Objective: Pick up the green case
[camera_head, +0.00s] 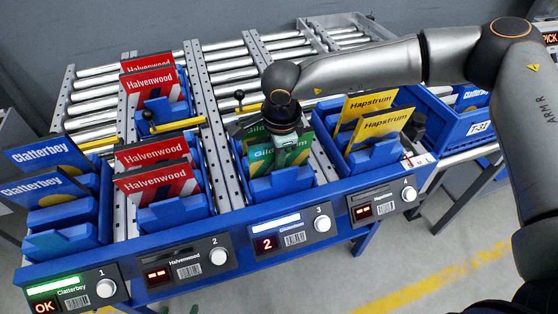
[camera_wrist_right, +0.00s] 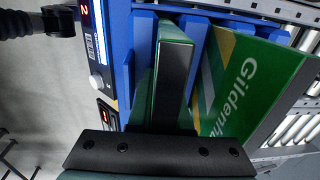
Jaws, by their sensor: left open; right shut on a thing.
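Two green cases marked "Gild..." stand in the third blue bin (camera_head: 282,184), one behind the other. The front green case (camera_head: 262,162) shows between the bin's front and my right gripper (camera_head: 290,150), which reaches down over it from above. The rear green case (camera_head: 256,132) is partly hidden by the gripper. In the right wrist view, my gripper is shut on a green case seen edge-on (camera_wrist_right: 174,85), still between the blue bin walls. The other green case (camera_wrist_right: 250,85), lettered "Gildenh...", leans beside it. My left gripper is not in view.
Red cases (camera_head: 155,184) stand in the bins to the left, blue cases (camera_head: 45,188) at far left. Yellow cases (camera_head: 382,125) stand close on the right. The display under the green bin reads 2 (camera_head: 267,244); the far-left one reads OK (camera_head: 45,307). Metal rollers lie behind.

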